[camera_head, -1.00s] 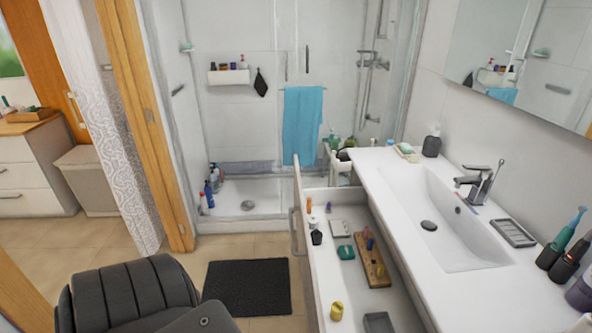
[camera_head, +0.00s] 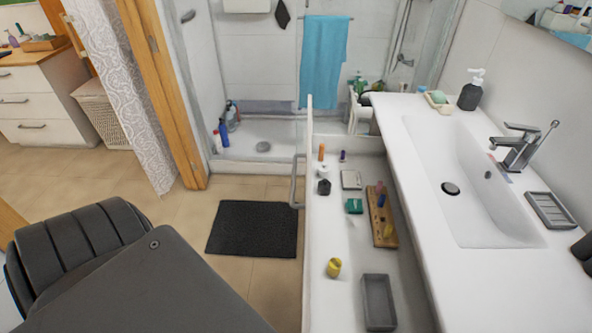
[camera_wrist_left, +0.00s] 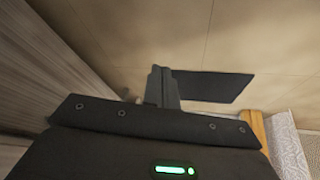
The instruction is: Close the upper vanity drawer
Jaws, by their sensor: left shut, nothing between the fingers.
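The upper vanity drawer (camera_head: 330,297) stands pulled open in the head view, to the left of the white basin top. Its metal handle (camera_head: 294,182) is on the left-facing front panel (camera_head: 306,150). Several small items lie in it. My left gripper (camera_wrist_left: 163,88) shows in the left wrist view with its fingers together and nothing between them. It is over the tiled floor, and I see no contact with the drawer. In the head view only dark parts of my arm show at the lower left; the fingers are not visible. My right gripper is out of view.
The drawer holds a wooden block (camera_head: 386,229), a grey tray (camera_head: 378,301) and a yellow item (camera_head: 333,267). A black mat (camera_head: 252,229) lies on the floor left of the drawer. The basin (camera_head: 470,205) adjoins it on the right. A wooden door frame (camera_head: 165,110) stands behind.

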